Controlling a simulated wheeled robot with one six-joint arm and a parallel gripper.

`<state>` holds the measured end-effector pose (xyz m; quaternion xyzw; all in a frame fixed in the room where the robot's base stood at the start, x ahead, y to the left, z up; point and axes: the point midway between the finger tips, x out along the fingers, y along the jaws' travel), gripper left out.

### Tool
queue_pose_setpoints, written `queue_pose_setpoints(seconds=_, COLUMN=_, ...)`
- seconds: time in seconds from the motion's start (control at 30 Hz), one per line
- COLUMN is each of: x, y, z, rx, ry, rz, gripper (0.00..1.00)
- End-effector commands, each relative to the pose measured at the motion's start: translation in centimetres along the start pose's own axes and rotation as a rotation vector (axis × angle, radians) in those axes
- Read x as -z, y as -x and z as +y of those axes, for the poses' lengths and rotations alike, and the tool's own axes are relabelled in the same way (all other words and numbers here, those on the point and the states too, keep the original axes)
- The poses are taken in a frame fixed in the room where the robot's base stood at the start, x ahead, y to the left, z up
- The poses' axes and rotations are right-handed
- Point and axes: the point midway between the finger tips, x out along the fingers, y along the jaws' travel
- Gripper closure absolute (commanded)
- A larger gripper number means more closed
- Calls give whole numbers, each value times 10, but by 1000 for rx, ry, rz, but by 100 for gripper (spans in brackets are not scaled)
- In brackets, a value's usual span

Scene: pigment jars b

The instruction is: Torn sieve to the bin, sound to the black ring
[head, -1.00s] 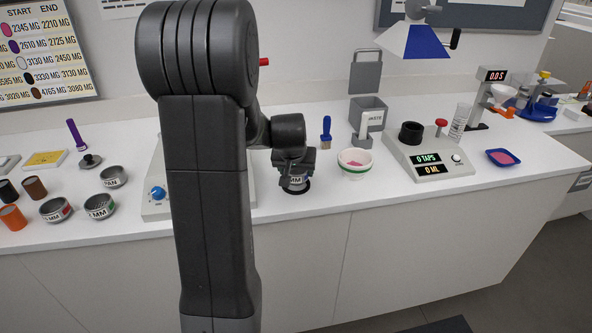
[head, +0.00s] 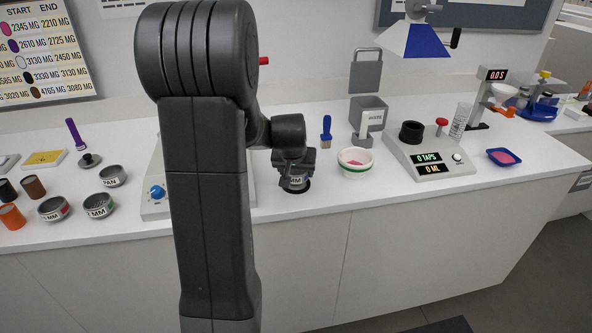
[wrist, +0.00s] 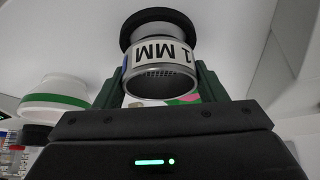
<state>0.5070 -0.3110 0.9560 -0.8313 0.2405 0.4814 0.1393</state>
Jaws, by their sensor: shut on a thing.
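My gripper (head: 294,168) is shut on a small metal sieve (head: 296,181) labelled MM. In the wrist view, the sieve (wrist: 158,62) reads 1 MM upside down between the fingers (wrist: 160,88), and some of its mesh shows.
A white bowl with a green band (head: 355,162) stands right of my gripper. A blue brush (head: 326,131) is behind it. A tap device (head: 430,155) is farther right. The counter's front edge is close.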

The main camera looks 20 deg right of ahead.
Motion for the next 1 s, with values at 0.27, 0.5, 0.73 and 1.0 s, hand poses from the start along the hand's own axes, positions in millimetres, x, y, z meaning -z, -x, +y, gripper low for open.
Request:
queue_pose_setpoints(seconds=0.27, x=-4, y=-7, z=0, rx=0, ry=0, rz=0, gripper=64)
queue_pose_setpoints(seconds=0.5, x=-7, y=-12, z=0, rx=0, ry=0, rz=0, gripper=64)
queue_pose_setpoints(seconds=0.73, x=-8, y=-13, z=0, rx=0, ry=0, rz=0, gripper=10)
queue_pose_setpoints(seconds=1.0, x=-8, y=-13, z=0, rx=0, ry=0, rz=-1, gripper=10)
